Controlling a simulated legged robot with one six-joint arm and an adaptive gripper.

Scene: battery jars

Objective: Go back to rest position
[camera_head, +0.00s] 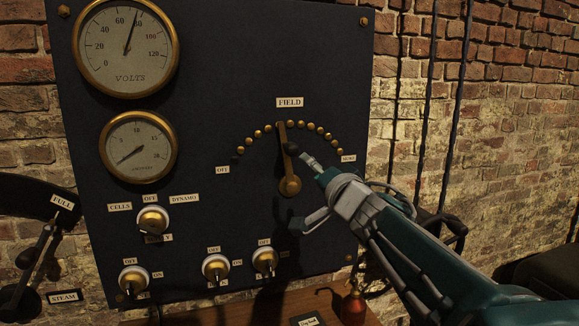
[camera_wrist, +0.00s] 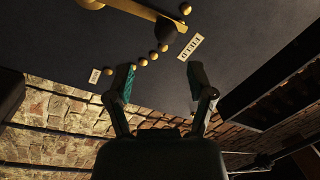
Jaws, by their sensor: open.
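My gripper (camera_head: 296,188) is open, with its two fingers spread in front of the dark panel, near the brass FIELD lever (camera_head: 283,160). One finger is up beside the lever and the other is below its pivot. I cannot tell from the head view whether a finger touches it. In the wrist view my gripper (camera_wrist: 160,70) has nothing between its fingers. The lever (camera_wrist: 140,9) crosses the top of that view, beyond the fingertips. It points nearly straight up in the head view, at the arc of brass studs.
The panel (camera_head: 220,60) carries a volts gauge (camera_head: 125,45), a smaller gauge (camera_head: 138,147), a CELLS/DYNAMO knob (camera_head: 152,219) and three lower knobs. A steam lever (camera_head: 35,255) stands at left. A small red-brown bottle (camera_head: 353,306) stands on the wooden surface below. Cables hang on the brick wall at right.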

